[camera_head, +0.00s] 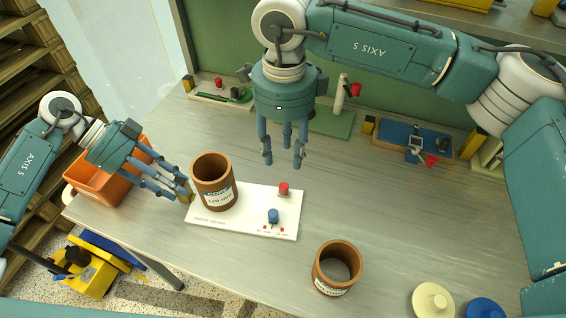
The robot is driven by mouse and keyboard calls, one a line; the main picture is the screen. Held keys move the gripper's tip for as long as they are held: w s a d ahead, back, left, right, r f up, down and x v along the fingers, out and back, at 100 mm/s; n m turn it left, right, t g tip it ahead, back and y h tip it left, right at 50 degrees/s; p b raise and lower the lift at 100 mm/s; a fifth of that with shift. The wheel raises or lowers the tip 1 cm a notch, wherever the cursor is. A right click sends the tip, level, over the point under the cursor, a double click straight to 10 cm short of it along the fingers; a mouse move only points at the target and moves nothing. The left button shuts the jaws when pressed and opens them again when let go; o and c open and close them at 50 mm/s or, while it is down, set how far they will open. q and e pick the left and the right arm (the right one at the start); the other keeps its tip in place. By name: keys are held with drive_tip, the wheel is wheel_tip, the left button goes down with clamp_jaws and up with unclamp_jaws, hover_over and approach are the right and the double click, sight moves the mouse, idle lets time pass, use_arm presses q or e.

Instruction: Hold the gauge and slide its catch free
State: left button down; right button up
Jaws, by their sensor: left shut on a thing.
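A white plate (249,222), which I take to be the gauge, lies on the table with small print along its front edge. It carries a red knob (283,188) and a blue knob (273,215) with small red marks beside it; I cannot tell which is the catch. A brown labelled core (214,184) stands upright on its left part. My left gripper (178,193) is shut on a small yellow block (184,190) at the plate's left end. My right gripper (283,156) is open and empty, fingers pointing down above the table behind the plate.
Another brown core (337,267) stands front right, near a cream disc (432,301) and a blue disc (486,309). Along the back are a green stand (333,121), a blue board (400,138) and a pale tray (212,100). An orange bin (96,184) is left. The table's right middle is clear.

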use_arm(q)
drive_tip(key=c, duration=1.1)
unclamp_jaws()
drive_tip(key=shift+r, duration=0.1)
drive_tip(key=v, duration=1.2)
drive_tip(key=shift+s, duration=0.1)
